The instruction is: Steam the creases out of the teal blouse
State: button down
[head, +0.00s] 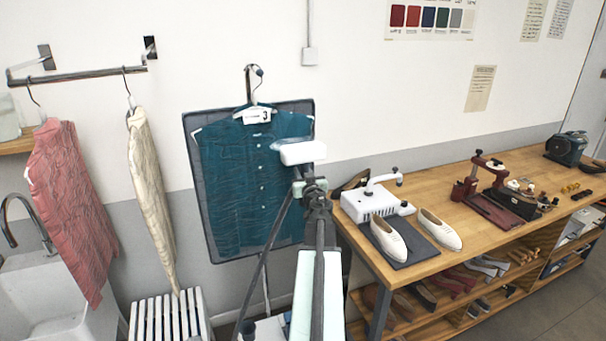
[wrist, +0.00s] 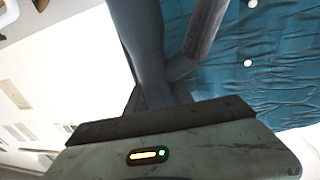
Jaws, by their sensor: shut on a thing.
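The teal blouse (head: 235,180) hangs on a hanger in front of a dark board, with a white tag marked 3 at its collar. Fine creases show across its front. In the wrist view the blouse (wrist: 270,75) fills the upper right, with wrinkles and white buttons. My gripper (head: 311,187) is shut on the steamer, below its white head (head: 303,153). The steamer head is at the blouse's upper right edge in the head view; I cannot tell whether it touches the cloth. My arm hides part of the blouse's lower right.
A pink garment (head: 70,200) and a cream garment (head: 150,190) hang from a wall rail (head: 80,76) at left, above a sink and white slatted stool (head: 165,315). At right a wooden workbench (head: 420,185) carries white shoes (head: 388,238) and machines.

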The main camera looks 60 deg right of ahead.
jog(key=shift+f, duration=0.1)
jog(key=shift+f+b, duration=2.3)
jog(key=shift+b, duration=0.1)
jog(key=shift+f+b, duration=4.75)
jog(key=shift+f, duration=0.05)
